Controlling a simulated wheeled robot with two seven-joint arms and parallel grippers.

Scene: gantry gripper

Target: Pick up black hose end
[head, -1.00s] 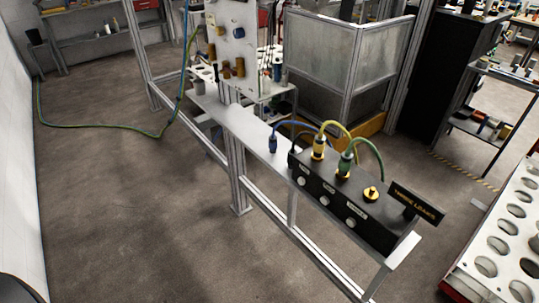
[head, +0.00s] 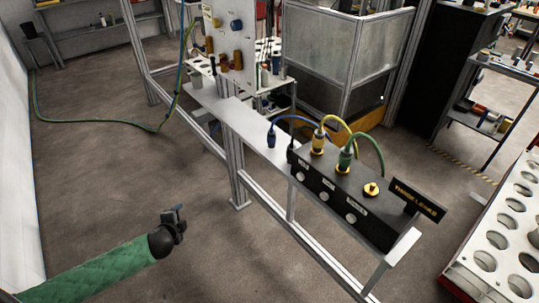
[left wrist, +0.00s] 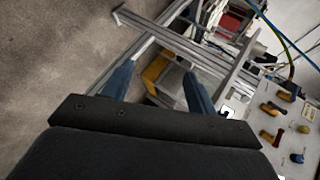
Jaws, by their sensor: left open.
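My left gripper (head: 174,222) is at the lower left of the head view, on a green-sleeved arm, over bare floor and well away from the hoses. In the left wrist view its two blue-grey fingers (left wrist: 158,88) are apart with nothing between them. A black box (head: 342,200) on the narrow grey shelf carries a yellow hose end (head: 318,141) and a green hose end (head: 345,158), both upright. I cannot clearly make out a black hose end. My right gripper is not in view.
The shelf (head: 262,148) sits on an aluminium frame (head: 237,172). A white panel with coloured fittings (head: 229,45) rises behind it. A white rack with round holes (head: 496,240) stands at the right. The floor between my left gripper and the frame is clear.

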